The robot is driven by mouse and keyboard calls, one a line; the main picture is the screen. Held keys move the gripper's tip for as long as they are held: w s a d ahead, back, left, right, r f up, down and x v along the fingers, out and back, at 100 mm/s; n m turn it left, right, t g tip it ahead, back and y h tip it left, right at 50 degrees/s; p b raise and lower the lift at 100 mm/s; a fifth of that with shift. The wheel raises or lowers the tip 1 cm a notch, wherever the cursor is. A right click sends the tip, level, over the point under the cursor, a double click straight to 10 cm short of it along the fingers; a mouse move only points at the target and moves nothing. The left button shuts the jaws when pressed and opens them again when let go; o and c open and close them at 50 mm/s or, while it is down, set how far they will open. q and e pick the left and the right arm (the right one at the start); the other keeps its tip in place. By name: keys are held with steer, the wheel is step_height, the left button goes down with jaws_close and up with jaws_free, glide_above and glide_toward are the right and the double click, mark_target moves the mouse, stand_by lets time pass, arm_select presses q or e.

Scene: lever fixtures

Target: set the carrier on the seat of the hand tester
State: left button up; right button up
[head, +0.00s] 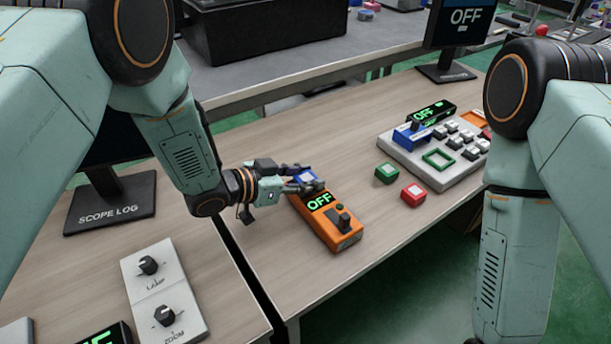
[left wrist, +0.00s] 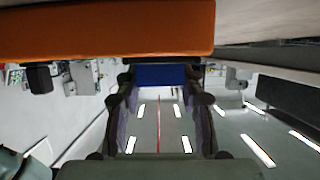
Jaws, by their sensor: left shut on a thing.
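The hand tester (head: 327,222) is an orange box on the right-hand table. It has a lit green OFF display and a black lever (head: 343,218) at its near end. The carrier, a blue block (head: 303,175), is at the tester's far end, between the fingers of my left gripper (head: 308,183). The left gripper is shut on it. The wrist view shows the blue block (left wrist: 160,75) between both fingers, close to the orange tester body (left wrist: 105,35). The fingers hide the tester's seat, so I cannot tell whether the block touches it. My right gripper is out of view.
A green block (head: 387,173) and a red block (head: 413,194) lie right of the tester. A grey panel (head: 405,155) with keys and a blue lever unit stands behind them. A knob box (head: 164,290) is on the left table, across a gap.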

arm_select(q)
steer(key=o, duration=0.7)
steer(key=shift+a+f, duration=0.1)
steer(key=shift+f, duration=0.05)
steer(key=shift+o, duration=1.3)
steer(key=shift+s, duration=0.1)
steer(key=shift+a+r, duration=0.1)
steer(key=shift+r, duration=0.25)
steer(key=p+v, duration=0.2)
steer(key=v, duration=0.9)
steer(key=shift+a+r, duration=0.15)
steer(key=shift+a, duration=0.1)
steer(key=shift+s, duration=0.1)
